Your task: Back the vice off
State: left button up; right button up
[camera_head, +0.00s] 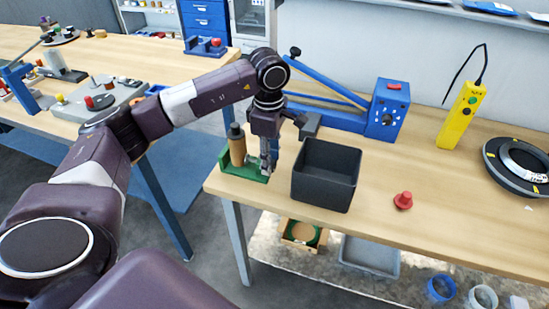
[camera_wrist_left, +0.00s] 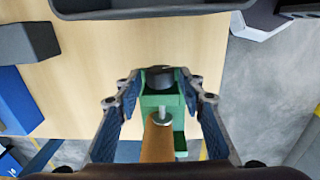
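A small green vice (camera_head: 238,172) stands at the left front corner of the wooden table, with a brown cylinder (camera_head: 237,146) upright in it. In the left wrist view, the green vice (camera_wrist_left: 179,125) lies between my fingers, with the brown cylinder (camera_wrist_left: 158,142), a metal rod end and a dark round part (camera_wrist_left: 160,77) on it. My left gripper (camera_head: 268,165) points down beside the cylinder, at the vice's right side. In the wrist view my left gripper (camera_wrist_left: 166,95) has its fingers apart, one on each side of the vice; contact cannot be told. My right gripper is out of view.
A dark open bin (camera_head: 327,174) stands just right of my gripper. Behind it is a blue machine (camera_head: 388,108) with a long arm. A red knob (camera_head: 403,200), yellow pendant (camera_head: 462,112) and black round plate (camera_head: 518,165) lie further right. Bare tabletop lies between them.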

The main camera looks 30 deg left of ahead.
pick_arm(q)
jog(key=shift+w+r+g, duration=0.1)
jog(key=shift+g, duration=0.2)
jog(key=shift+w+g+h+p, duration=0.1)
jog(key=shift+g+h+p, duration=0.2)
jog(key=shift+g+p, duration=0.4)
jog(key=shift+w+g, duration=0.15)
jog(key=shift+g, duration=0.25)
jog(key=shift+w+a+f+g, duration=0.1)
jog(key=shift+w+f+g, duration=0.1)
jog(key=shift+g, duration=0.5)
jog(key=shift+h, duration=0.3)
